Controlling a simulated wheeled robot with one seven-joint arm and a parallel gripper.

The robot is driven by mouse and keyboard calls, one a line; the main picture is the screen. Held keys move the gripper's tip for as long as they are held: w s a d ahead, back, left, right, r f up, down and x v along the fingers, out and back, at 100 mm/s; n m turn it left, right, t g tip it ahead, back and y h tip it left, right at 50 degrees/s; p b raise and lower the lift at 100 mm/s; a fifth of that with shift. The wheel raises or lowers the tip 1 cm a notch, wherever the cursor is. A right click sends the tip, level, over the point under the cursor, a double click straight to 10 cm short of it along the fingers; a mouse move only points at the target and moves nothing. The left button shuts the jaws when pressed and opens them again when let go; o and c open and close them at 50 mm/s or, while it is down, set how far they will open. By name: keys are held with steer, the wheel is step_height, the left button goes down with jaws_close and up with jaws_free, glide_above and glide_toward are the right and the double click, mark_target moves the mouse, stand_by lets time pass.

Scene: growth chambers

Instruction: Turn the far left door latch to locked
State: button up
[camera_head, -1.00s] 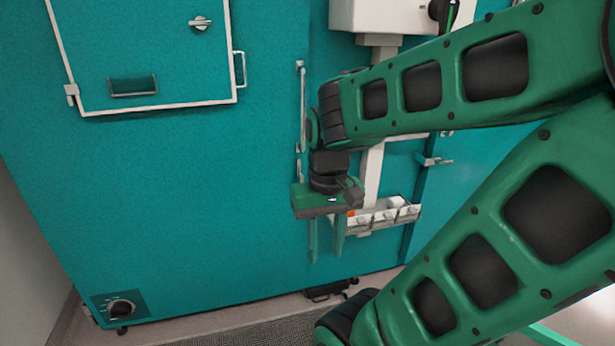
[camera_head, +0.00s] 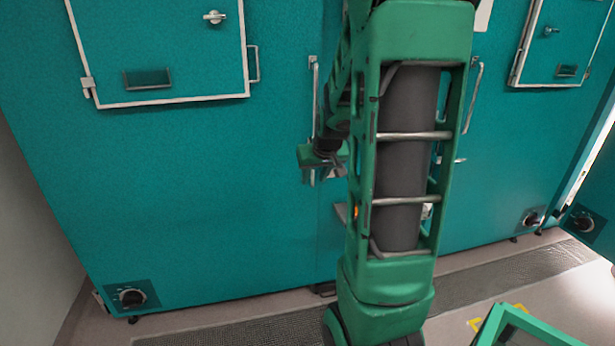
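A small silver latch (camera_head: 214,17) with a short lever pointing sideways sits near the top of the framed hatch door (camera_head: 165,45) at upper left. It is the leftmost latch in view. My gripper (camera_head: 322,178) hangs low in front of the teal chamber front, below and right of that latch and well apart from it. My own arm hides part of the gripper. One finger shows pointing down; the other is not clear, so I cannot tell how wide the gap is. I see nothing held in it.
A vertical bar handle (camera_head: 314,90) stands close above my gripper. A loop handle (camera_head: 254,64) is on the hatch's right edge. A second hatch with a latch (camera_head: 551,31) is at upper right. A dial (camera_head: 131,297) sits low at left. The wall below the left hatch is clear.

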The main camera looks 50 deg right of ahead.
steer(key=t+h, duration=0.2)
glide_toward(312, 172)
steer(key=d, duration=0.1)
steer(key=x, duration=1.1)
steer(key=shift+w+a+f, duration=0.2)
steer(key=shift+a, duration=0.1)
steer(key=shift+c, duration=0.4)
